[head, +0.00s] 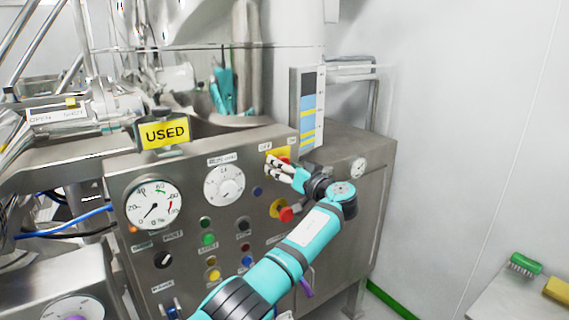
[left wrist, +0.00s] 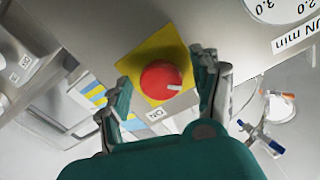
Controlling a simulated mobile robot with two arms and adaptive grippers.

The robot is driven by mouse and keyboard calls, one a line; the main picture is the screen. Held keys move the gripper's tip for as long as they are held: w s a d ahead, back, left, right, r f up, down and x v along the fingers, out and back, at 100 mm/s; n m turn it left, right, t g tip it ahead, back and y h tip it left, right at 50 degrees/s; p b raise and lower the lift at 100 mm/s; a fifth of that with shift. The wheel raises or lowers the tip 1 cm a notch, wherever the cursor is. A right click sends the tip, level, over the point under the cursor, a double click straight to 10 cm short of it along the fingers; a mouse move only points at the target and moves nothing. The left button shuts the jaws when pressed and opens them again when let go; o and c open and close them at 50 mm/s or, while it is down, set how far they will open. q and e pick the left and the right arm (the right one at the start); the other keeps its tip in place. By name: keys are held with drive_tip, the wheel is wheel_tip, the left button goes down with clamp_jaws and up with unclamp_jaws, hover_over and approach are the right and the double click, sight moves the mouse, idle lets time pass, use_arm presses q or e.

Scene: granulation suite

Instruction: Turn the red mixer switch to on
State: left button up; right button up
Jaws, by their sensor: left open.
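The red mixer switch (left wrist: 161,80) is a round red knob with a white mark at its lower right, on a yellow square plate (left wrist: 150,52). In the head view the yellow plate (head: 284,152) shows at the top right of the steel control panel, with the knob partly hidden behind my fingers. A small white label (left wrist: 156,114), seemingly ON, lies beside the plate. My left gripper (head: 275,168) is open in front of the switch. In the left wrist view its fingers (left wrist: 163,76) stand on either side of the knob; contact cannot be told. My right gripper is not in view.
The steel panel (head: 130,172) carries dials, several buttons and a red emergency-type knob (head: 285,214) just below my gripper. A striped vertical chart (head: 308,108) stands behind right.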

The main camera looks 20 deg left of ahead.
use_arm(q)
drive_tip(key=c, duration=1.2)
